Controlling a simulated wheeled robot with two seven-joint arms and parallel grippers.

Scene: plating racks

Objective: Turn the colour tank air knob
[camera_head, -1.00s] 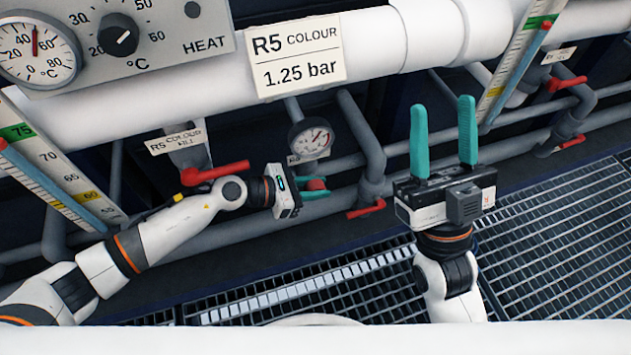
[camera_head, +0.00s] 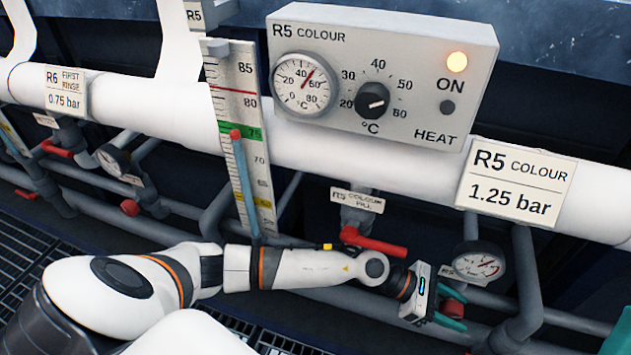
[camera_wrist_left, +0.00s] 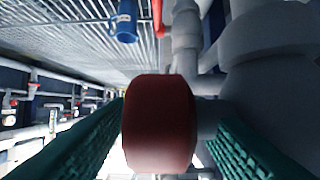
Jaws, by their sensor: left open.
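The red air knob (camera_head: 453,307) sits on the pipe below the round pressure gauge (camera_head: 480,264), under the "R5 COLOUR 1.25 bar" sign (camera_head: 516,184). My left gripper (camera_head: 450,312) is at the knob, with teal fingers around it. In the left wrist view the red knob (camera_wrist_left: 160,125) fills the middle, between the two open fingers (camera_wrist_left: 160,145). I cannot tell whether either finger touches it. Of my right gripper only a teal bit (camera_head: 600,332) shows at the lower right edge; the rest is out of view.
A red fill lever (camera_head: 375,243) sits just above my left forearm. Grey pipes run behind and below the gripper.

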